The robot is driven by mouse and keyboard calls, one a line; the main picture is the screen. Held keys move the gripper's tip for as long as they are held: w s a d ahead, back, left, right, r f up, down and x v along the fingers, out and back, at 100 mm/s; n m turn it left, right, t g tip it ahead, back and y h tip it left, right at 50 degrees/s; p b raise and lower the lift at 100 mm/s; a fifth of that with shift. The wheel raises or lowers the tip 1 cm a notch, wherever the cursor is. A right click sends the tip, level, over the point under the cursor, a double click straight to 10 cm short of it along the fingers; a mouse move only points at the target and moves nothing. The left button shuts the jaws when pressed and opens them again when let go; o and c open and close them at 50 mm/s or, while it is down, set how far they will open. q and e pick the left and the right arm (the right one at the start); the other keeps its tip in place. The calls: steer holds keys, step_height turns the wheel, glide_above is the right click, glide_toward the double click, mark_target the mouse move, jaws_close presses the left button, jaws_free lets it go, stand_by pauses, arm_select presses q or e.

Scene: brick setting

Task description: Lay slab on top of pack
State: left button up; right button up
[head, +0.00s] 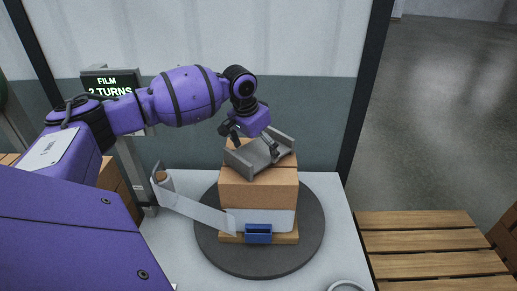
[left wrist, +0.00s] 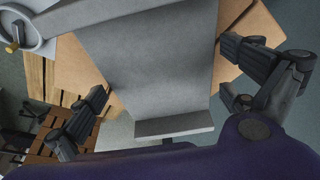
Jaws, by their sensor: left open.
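The slab (head: 257,157) is a grey channel-like piece with a raised lip at each end. It lies turned at an angle on top of the pack (head: 258,190), a stack of brown cartons; whether it rests fully flat is hard to tell. The slab also fills the middle of the left wrist view (left wrist: 150,55), with carton edges showing on both sides. My left gripper (head: 252,141) is just above the slab, open. In the left wrist view its fingers (left wrist: 166,88) stand apart on either side of the slab. My right gripper is not in view.
The pack stands on a dark round turntable (head: 260,264) on a pale table. A film strip (head: 195,208) runs from a roll (head: 163,182) to the pack's lower front, near a blue clip (head: 258,232). A sign (head: 109,83) reads "FILM 2 TURNS". Wooden slats (head: 425,242) lie at right.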

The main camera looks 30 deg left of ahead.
mark_target(251, 156)
arm_select(q)
steer(key=v, duration=1.2)
